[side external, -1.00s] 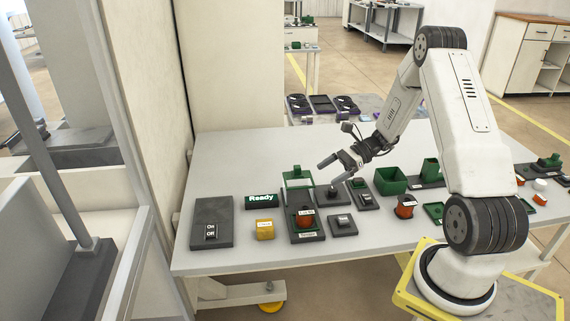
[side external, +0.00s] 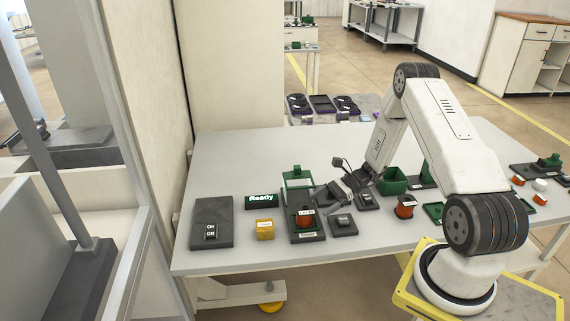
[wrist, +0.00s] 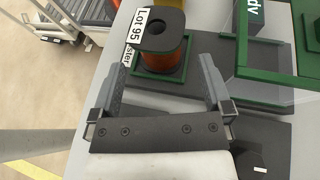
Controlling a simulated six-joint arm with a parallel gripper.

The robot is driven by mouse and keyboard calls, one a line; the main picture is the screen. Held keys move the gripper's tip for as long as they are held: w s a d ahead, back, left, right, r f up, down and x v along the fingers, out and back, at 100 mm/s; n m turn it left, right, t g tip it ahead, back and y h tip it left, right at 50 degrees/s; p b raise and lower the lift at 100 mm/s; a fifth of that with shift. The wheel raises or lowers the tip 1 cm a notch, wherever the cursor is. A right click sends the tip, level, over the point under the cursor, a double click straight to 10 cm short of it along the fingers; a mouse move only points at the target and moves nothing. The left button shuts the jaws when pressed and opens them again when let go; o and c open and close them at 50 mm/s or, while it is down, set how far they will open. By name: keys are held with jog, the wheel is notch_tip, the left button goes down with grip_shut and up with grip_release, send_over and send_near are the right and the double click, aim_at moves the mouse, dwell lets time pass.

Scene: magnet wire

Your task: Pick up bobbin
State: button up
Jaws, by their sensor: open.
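A bobbin (side external: 304,221) with copper-orange winding and a dark top stands upright on a dark tester base (side external: 296,237), with a "Lot 95" label. In the wrist view the bobbin (wrist: 165,62) shows at the top centre, with a hole in its top. My gripper (side external: 320,199) is open and empty, just right of the bobbin. In the wrist view my gripper (wrist: 162,68) has its fingers spread, one toward each side of the bobbin. The bobbin looks just beyond the fingertips; I cannot tell the exact gap.
A green-framed clear lid (side external: 297,177) stands raised behind the bobbin. A "Ready" display (side external: 261,201), a yellow block (side external: 265,230) and an On/Off switch box (side external: 211,222) are to the left. A button box (side external: 342,225) is close on the right. Another copper bobbin (side external: 405,207) stands farther right.

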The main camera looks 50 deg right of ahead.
aim_at(306, 212)
jog(key=shift+w+a+f, duration=0.15)
jog(key=shift+a, duration=0.15)
jog(key=shift+x, duration=2.6)
jog(key=shift+c, duration=0.2)
grip_shut()
